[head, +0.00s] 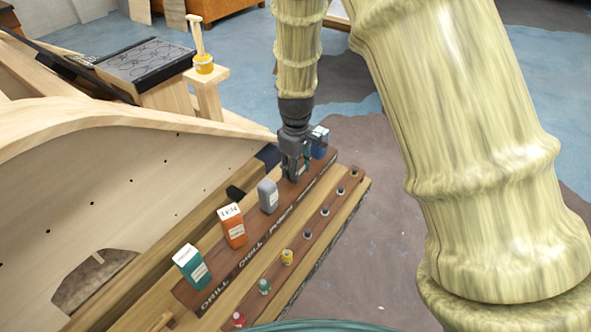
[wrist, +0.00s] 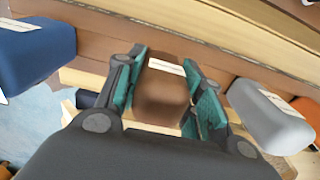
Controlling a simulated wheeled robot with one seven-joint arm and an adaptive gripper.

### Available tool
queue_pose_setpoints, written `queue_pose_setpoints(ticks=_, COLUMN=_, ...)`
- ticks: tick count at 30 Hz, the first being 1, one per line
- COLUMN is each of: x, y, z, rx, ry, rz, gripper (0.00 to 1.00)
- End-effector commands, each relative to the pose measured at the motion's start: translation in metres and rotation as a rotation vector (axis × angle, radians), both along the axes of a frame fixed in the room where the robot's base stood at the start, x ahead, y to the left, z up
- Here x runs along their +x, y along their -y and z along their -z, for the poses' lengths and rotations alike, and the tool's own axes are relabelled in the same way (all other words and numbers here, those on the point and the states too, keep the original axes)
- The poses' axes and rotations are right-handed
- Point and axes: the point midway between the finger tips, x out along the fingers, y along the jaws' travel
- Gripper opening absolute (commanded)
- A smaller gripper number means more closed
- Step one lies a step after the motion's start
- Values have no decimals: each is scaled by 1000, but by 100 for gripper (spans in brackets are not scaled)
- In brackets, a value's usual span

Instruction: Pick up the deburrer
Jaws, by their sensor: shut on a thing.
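My gripper (head: 294,165) points down over the far part of a row of tool blocks in the head view. In the wrist view my gripper (wrist: 168,80) has its teal-padded fingers on either side of a brown block (wrist: 160,100) with a pale label, shut on it. The label is too small to read, so I cannot tell from it whether this is the deburrer. In the head view the gripper mostly hides this block. The block appears to be at the wooden rack (head: 245,255); I cannot tell whether it is lifted.
A blue block (head: 320,142) stands just beyond my gripper, and a grey block (head: 268,196) just before it. Orange (head: 233,226) and teal (head: 190,266) blocks stand nearer. Small coloured pieces, including a yellow one (head: 287,257), line the lower step. A wooden frame (head: 90,195) rises at left.

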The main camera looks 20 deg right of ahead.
Motion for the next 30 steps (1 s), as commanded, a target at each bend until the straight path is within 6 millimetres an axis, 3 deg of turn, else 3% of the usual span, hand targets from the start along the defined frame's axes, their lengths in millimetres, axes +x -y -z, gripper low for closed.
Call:
queue_pose_setpoints(ticks=11, x=1, y=0, z=-8, rx=0, ry=2, rz=0, gripper=4)
queue_pose_setpoints(ticks=30, x=1, y=0, z=-93, rx=0, ry=2, rz=0, gripper=4)
